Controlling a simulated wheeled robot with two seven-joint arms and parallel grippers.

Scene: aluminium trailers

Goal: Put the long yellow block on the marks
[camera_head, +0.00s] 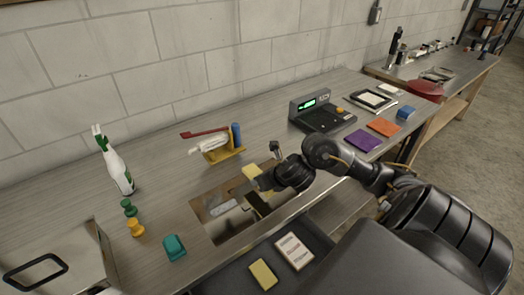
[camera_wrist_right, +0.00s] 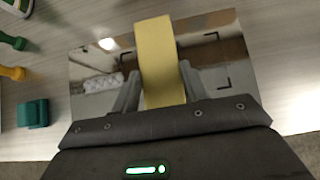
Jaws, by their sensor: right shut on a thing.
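The long yellow block (camera_wrist_right: 158,55) is between the two fingers of my right gripper (camera_wrist_right: 160,88), which is shut on it. In the head view the block (camera_head: 252,172) shows partly, beyond my right gripper (camera_head: 262,186). Both are over the shiny reflective plate (camera_head: 208,203) on the workbench. Black corner marks (camera_wrist_right: 222,80) show on the plate to the right of the block in the wrist view, with others at its left side. The block hides the middle of the plate. I cannot tell whether it touches the plate. My left gripper is not in view.
A teal block (camera_head: 174,248), an orange-yellow piece (camera_head: 136,228) and a green piece (camera_head: 128,207) stand left of the plate. A yellow holder (camera_head: 228,155) with brushes is behind it. A scale (camera_head: 322,113) stands to the right. An open drawer (camera_head: 318,240) is in front.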

